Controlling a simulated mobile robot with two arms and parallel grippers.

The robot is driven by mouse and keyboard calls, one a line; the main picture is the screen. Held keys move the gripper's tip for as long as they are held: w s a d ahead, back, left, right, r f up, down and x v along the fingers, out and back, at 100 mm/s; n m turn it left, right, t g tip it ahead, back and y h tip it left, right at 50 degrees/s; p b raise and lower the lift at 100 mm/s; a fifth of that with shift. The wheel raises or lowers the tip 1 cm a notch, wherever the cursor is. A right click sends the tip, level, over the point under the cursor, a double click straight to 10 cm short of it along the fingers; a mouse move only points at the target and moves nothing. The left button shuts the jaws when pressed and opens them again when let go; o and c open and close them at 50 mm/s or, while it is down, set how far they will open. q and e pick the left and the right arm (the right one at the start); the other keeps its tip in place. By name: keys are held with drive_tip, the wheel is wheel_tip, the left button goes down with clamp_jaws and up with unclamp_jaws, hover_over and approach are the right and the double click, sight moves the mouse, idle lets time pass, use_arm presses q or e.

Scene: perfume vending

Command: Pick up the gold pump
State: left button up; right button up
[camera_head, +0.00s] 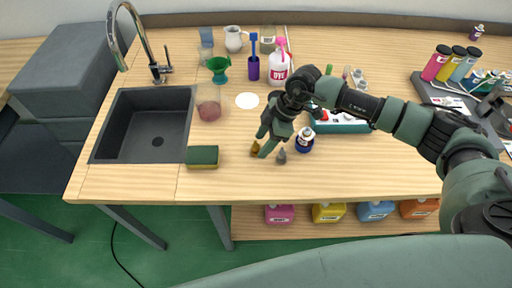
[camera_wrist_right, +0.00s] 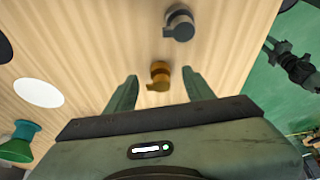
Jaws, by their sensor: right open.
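The gold pump (camera_head: 255,148) stands on the wooden table, partly hidden by my right gripper in the head view. My right gripper (camera_head: 265,143) is over it, pointing down at the table. In the right wrist view the gold pump (camera_wrist_right: 159,74) lies between the two spread fingertips of my right gripper (camera_wrist_right: 160,82), with a gap on both sides. The gripper is open and holds nothing. My left gripper cannot be made out.
A grey pump (camera_head: 282,157) stands close to the right of the gold one. A blue jar (camera_head: 304,140) is farther right. A sponge (camera_head: 202,157) and the sink (camera_head: 147,125) are at left. A white disc (camera_head: 247,101) lies behind. The table's front strip is clear.

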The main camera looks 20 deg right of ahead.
drive_tip(key=shift+x, duration=1)
drive_tip(key=shift+a+f, duration=0.1)
drive_tip(key=shift+f, duration=0.1)
use_arm(q)
drive_tip(key=shift+w+a+r, duration=0.25)
drive_tip(key=shift+a+r, duration=0.05)
drive_tip(key=shift+a, duration=0.05)
use_arm(e)
clamp_jaws()
